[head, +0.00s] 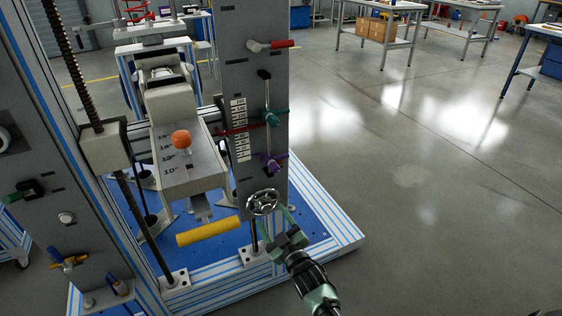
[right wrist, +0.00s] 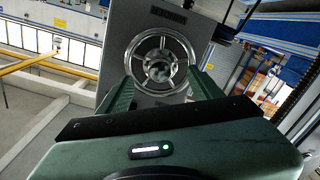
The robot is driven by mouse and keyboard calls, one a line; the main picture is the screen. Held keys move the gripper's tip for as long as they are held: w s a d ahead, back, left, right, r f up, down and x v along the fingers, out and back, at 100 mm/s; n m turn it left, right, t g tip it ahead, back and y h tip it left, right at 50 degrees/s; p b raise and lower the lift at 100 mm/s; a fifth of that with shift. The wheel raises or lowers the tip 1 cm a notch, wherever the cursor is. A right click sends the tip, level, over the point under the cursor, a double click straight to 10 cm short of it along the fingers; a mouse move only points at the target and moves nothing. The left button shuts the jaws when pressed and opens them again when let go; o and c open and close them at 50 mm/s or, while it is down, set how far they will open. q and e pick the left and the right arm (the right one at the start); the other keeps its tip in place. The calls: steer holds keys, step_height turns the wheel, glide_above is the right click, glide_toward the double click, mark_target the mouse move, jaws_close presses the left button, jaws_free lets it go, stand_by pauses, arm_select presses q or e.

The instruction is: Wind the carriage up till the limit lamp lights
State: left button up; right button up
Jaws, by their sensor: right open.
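A chrome spoked handwheel (head: 263,202) is on the lower face of the grey column (head: 255,80). My right gripper (head: 274,221) is open just in front of it. In the right wrist view the handwheel (right wrist: 160,62) appears between the open fingers (right wrist: 161,88); I cannot tell whether they touch it. A pale block (head: 103,147) rides on the threaded screw at the left. A grey arm with an orange dome (head: 182,139) extends between the uprights; I cannot tell whether the dome is a lamp or lit. My left gripper is not in view.
Above the handwheel, the column carries purple (head: 272,163), green (head: 271,118) and red (head: 280,44) handles and a white scale (head: 239,130). A yellow cylinder (head: 208,231) is low in the blue-based frame (head: 325,240). The floor at right is clear up to distant workbenches.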

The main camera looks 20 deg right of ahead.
steer(key=shift+f, duration=0.35)
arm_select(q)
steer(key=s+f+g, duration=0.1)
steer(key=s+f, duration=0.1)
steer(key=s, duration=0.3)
arm_select(e)
steer(key=n, duration=0.3)
steer(key=shift+b, duration=0.3)
steer(key=n, duration=0.2)
steer(key=n+b, duration=0.1)
steer(key=n, duration=0.1)
steer(key=shift+w+a+n, duration=0.15)
steer(key=shift+a+n, duration=0.05)
steer(key=shift+n, duration=0.5)
steer(key=shift+r, duration=0.15)
steer(key=shift+n+b, duration=0.4)
steer(key=shift+n, duration=0.8)
steer(key=n+b, duration=0.2)
steer(key=n, duration=0.3)
steer(key=shift+d, duration=0.2)
steer(key=shift+n, duration=0.5)
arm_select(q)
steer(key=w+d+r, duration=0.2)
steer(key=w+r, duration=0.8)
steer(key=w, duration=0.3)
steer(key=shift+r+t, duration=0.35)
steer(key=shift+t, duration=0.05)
